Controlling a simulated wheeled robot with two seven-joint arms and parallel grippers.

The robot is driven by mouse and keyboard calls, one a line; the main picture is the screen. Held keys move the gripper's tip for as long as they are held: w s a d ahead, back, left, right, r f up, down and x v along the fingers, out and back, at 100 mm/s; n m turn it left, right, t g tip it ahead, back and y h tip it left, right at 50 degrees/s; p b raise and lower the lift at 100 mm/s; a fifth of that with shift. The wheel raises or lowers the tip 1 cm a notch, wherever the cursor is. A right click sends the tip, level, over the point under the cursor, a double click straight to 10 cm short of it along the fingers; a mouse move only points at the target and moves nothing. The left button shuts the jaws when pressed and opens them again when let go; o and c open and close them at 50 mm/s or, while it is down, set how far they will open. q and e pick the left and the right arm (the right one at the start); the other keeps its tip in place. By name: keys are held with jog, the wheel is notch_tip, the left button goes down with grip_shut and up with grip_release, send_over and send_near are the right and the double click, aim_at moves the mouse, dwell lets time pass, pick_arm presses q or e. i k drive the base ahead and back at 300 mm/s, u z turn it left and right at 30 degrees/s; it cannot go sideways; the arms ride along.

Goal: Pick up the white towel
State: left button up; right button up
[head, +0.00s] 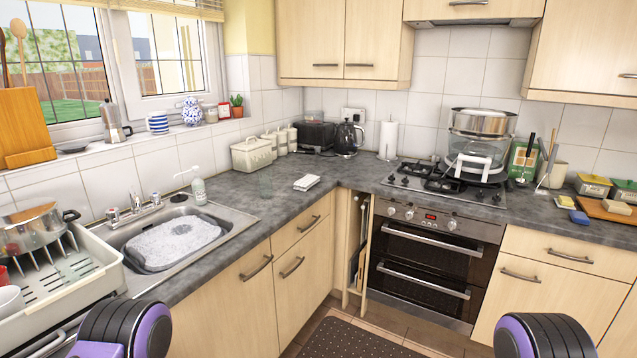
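A small folded white towel (306,183) lies flat on the dark grey countertop (262,197), near the inner corner between the sink and the hob. Nothing touches it, and the counter around it is bare. Parts of my two arms, black and purple, show at the bottom left and bottom right edges of the head view. Both are well short of the towel. Neither gripper's fingers are in view.
A sink with suds (172,243) and a soap bottle (199,188) are left of the towel. A dish rack (110,262) stands at far left. A bread bin (251,154), kettle (346,139) and paper roll (388,141) stand behind. The hob (440,184) is to the right.

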aim_at(304, 184)
jog(key=z, duration=0.6)
jog(key=i, duration=0.65)
jog(key=z, duration=0.5)
jog(key=i, duration=0.75)
jog(key=u, duration=0.45)
